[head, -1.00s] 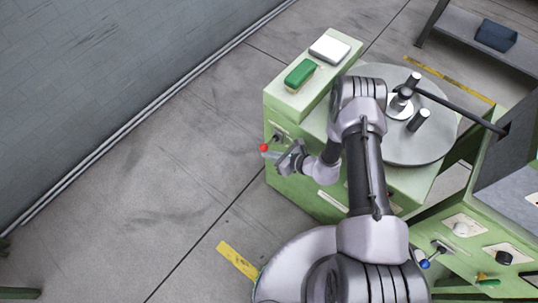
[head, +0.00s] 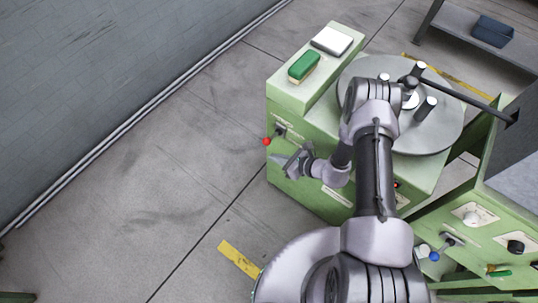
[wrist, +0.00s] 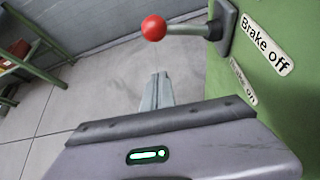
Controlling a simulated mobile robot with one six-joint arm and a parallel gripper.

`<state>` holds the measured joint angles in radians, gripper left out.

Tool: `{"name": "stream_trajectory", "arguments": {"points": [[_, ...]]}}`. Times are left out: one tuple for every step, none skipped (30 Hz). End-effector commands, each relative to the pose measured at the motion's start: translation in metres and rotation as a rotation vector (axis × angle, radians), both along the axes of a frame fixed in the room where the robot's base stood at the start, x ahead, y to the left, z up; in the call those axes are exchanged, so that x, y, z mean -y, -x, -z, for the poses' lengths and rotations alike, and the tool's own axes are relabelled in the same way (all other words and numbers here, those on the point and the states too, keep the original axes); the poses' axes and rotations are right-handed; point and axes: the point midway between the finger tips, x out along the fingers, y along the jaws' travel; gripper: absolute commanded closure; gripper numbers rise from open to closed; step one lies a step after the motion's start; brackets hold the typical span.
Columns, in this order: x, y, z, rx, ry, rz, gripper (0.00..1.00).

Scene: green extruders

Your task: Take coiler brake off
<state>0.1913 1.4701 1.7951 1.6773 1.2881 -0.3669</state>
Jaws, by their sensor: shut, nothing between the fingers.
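The coiler brake lever has a red ball knob (head: 267,142) and sticks out from the side of the green coiler cabinet (head: 286,97). In the wrist view its red knob (wrist: 153,28) is at the left end of a grey rod, which runs about level to a pivot plate (wrist: 224,27). The "Brake off" label (wrist: 265,42) is right of the pivot, and the partly hidden "Brake on" label (wrist: 243,82) is below it. My gripper (head: 274,158) is shut and empty, just below the knob and apart from it. Its fingertips (wrist: 157,76) point toward the wall.
A round grey turntable (head: 438,133) with posts and a dark bar is on the cabinet. A control panel (head: 490,235) stands at right. The floor to the left is clear.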

Motion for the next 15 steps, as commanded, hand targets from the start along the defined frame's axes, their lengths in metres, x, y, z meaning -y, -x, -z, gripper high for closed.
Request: {"name": "stream_trajectory", "arguments": {"points": [[0.01, 0.004, -0.017, 0.002, -0.001, 0.005, 1.0], [0.016, 0.007, -0.021, 0.002, 0.0, 0.006, 1.0], [0.023, 0.011, -0.026, 0.002, -0.001, 0.005, 1.0], [0.028, 0.014, -0.029, 0.002, -0.001, 0.005, 1.0], [0.033, 0.018, -0.032, 0.001, 0.0, 0.005, 1.0], [0.038, 0.021, -0.035, 0.001, 0.0, 0.005, 1.0], [0.042, 0.024, -0.037, 0.001, 0.0, 0.004, 1.0], [0.045, 0.026, -0.039, 0.002, 0.0, 0.003, 1.0], [0.049, 0.029, -0.041, 0.001, 0.0, 0.004, 1.0], [0.051, 0.03, -0.042, 0.001, 0.001, 0.002, 1.0], [0.053, 0.032, -0.043, 0.001, 0.001, 0.002, 1.0], [0.055, 0.033, -0.044, 0.0, 0.0, 0.002, 1.0], [0.057, 0.034, -0.045, 0.0, 0.0, 0.002, 1.0], [0.057, 0.035, -0.045, 0.0, 0.0, 0.001, 1.0], [0.058, 0.035, -0.045, 0.0, 0.0, 0.001, 1.0]]}}
